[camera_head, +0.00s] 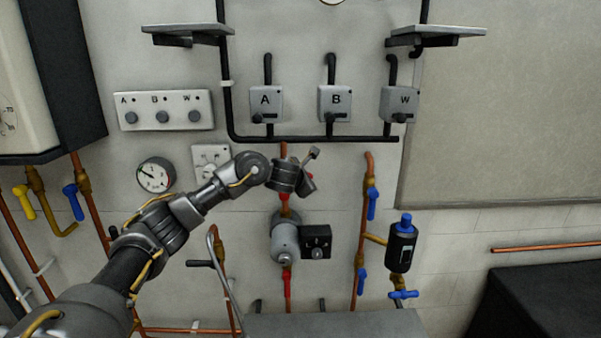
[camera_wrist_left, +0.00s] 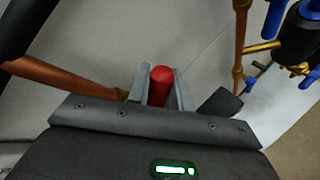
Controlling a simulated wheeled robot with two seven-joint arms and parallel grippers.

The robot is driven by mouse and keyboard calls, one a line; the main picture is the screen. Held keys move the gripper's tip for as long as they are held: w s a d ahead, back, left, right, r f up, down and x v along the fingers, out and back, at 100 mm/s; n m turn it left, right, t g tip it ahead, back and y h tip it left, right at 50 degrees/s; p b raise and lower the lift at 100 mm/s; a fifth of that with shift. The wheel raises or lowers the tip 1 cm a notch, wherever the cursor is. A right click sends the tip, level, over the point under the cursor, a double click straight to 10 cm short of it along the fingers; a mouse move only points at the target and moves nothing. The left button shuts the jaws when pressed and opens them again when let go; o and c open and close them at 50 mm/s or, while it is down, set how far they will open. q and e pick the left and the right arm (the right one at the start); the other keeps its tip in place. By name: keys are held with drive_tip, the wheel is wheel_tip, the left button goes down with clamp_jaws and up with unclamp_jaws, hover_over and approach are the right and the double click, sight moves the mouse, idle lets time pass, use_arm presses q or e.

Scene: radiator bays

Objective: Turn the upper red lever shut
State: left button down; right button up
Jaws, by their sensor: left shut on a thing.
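The upper red lever (camera_wrist_left: 161,86) shows in the left wrist view between the two grey fingers of my left gripper (camera_wrist_left: 161,92), which is shut on it. In the head view my left gripper (camera_head: 304,180) is at the copper pipe above the grey pump and hides most of this lever. Only a small red part (camera_head: 284,197) shows below the gripper. A lower red lever (camera_head: 287,285) hangs on the pipe under the pump, apart from the gripper. My right gripper is in neither view.
The grey pump (camera_head: 285,240) with its black box (camera_head: 316,241) sits just below the gripper. A copper pipe with blue levers (camera_head: 372,204) and a black canister (camera_head: 401,247) stand to the right. A black pipe (camera_head: 310,138) runs above. A pressure gauge (camera_head: 155,175) is left.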

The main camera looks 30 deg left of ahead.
use_arm(q)
drive_tip(key=shift+w+d+f+m+g+y, duration=0.15)
drive_tip(key=shift+d+f+m+g+y, duration=0.1)
drive_tip(key=shift+f+m+g+y, duration=0.55)
drive_tip(key=shift+w+d+f+m+g+y, duration=0.25)
drive_tip(key=shift+f+m+y, duration=0.3)
drive_tip(key=shift+f, duration=0.5)
drive_tip(key=shift+w+d+f+m+g+y, duration=0.1)
drive_tip(key=shift+d+f+m+g+y, duration=0.15)
drive_tip(key=shift+f+m+g+y, duration=0.45)
drive_tip(key=shift+f, duration=0.25)
drive_tip(key=c, duration=1.3)
unclamp_jaws()
drive_tip(key=shift+f, duration=0.1)
drive_tip(key=shift+d, duration=0.1)
drive_tip(key=p+v, duration=1)
drive_tip(key=shift+s+r, duration=0.2)
drive_tip(key=shift+s, duration=0.1)
